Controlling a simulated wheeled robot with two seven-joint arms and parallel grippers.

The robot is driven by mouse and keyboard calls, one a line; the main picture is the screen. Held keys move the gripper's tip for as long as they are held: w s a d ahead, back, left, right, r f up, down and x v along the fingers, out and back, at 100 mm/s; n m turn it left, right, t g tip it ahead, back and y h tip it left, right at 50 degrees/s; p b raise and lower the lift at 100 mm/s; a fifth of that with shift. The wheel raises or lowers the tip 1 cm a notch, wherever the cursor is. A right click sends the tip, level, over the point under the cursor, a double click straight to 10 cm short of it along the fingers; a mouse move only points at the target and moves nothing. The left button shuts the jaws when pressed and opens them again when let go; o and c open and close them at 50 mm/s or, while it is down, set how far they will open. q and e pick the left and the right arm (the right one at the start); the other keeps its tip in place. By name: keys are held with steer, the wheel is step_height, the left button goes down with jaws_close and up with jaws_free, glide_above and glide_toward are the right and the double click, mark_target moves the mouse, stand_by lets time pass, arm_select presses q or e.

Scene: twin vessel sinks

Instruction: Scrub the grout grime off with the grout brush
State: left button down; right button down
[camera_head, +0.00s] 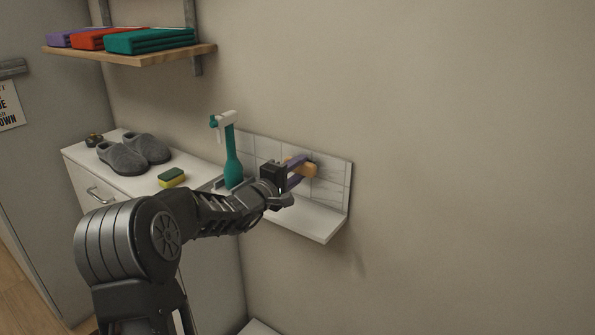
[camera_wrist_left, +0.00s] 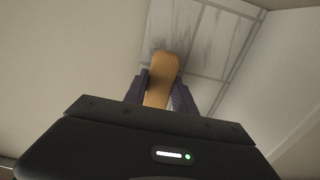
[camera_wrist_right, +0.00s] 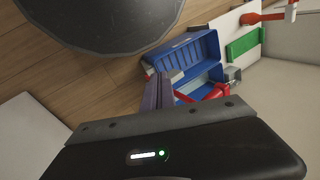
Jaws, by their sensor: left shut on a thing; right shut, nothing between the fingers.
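My left gripper (camera_head: 299,170) is shut on the wooden grout brush (camera_head: 304,165) in front of the white tile panel (camera_head: 338,172). In the left wrist view the brush's tan body (camera_wrist_left: 163,78) sticks out between the dark purple fingers toward the tiles. Its bristles are hidden, and I cannot tell whether they touch the tiles. Dark grout grime (camera_wrist_left: 205,42) streaks the tiles beside and beyond the brush tip. My right gripper (camera_wrist_right: 158,93) shows only in the right wrist view, shut and empty, above the floor area.
A yellow-green sponge (camera_head: 171,178) and grey slippers (camera_head: 123,158) lie on the white cabinet. A shelf (camera_head: 130,55) holds folded towels. An open blue toolbox (camera_wrist_right: 190,58) lies near my right gripper. The right wall is bare.

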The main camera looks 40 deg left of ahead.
arm_select(q)
steer(key=shift+w+b, duration=0.3)
steer(key=shift+w, duration=0.15)
steer(key=shift+r+b, duration=0.15)
steer(key=shift+b, duration=0.5)
stand_by(1.6)
steer(key=shift+d, duration=0.1)
steer(key=shift+d+f+b, duration=0.2)
steer(key=shift+d+b, duration=0.1)
steer(key=shift+b, duration=0.35)
steer(key=shift+d+b, duration=0.9)
steer(key=shift+d, duration=0.05)
steer(key=shift+a+r, duration=0.1)
steer(key=shift+a, duration=0.1)
steer(key=shift+a+p, duration=0.5)
steer(key=shift+a, duration=1.9)
